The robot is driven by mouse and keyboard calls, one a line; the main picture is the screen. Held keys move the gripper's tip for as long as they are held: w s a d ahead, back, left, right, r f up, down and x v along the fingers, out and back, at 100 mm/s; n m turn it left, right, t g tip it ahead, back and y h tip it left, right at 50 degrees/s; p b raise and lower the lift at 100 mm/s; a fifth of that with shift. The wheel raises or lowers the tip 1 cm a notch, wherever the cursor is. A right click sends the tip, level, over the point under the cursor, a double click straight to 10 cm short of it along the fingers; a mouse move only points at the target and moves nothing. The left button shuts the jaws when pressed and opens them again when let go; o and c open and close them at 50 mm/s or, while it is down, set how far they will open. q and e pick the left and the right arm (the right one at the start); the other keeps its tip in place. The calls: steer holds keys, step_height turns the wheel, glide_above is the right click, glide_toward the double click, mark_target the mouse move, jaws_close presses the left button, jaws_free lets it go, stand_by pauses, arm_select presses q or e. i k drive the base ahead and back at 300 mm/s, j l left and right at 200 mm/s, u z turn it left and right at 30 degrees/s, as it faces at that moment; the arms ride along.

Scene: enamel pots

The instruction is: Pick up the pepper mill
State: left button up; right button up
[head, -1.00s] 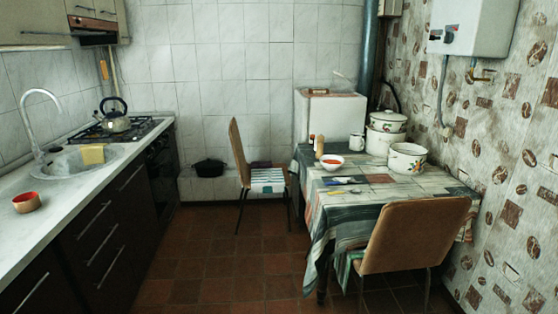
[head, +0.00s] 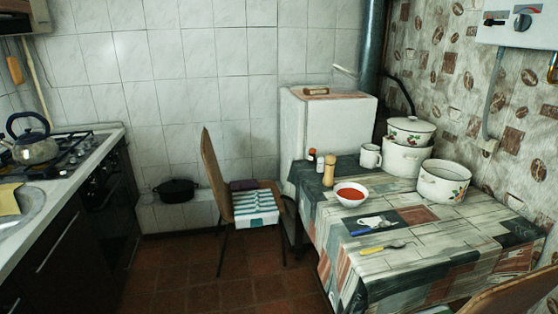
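A light wooden, upright cylinder (head: 329,171), which looks like the pepper mill, stands near the back left edge of the table (head: 440,240). Two small bottles stand close behind it to the left, one dark with a white cap (head: 320,162) and one with a red label (head: 312,155). A white bowl of red soup (head: 351,194) sits just in front of it to the right. Neither of my grippers is in view.
A white mug (head: 370,156), stacked enamel pots (head: 402,160) and an open pot (head: 441,182) stand at the table's back right. A yellow-handled utensil (head: 381,248) lies in front. Chairs stand at the left (head: 213,175) and front right (head: 515,295). Floor (head: 215,290) is open at left.

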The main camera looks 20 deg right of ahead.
mark_target(329, 178)
steer(key=i+z, duration=0.15)
steer(key=i, duration=0.3)
steer(key=i+j+z, duration=0.2)
steer(key=i, duration=0.25)
steer(key=i+j+z, duration=0.15)
steer(key=i, duration=0.3)
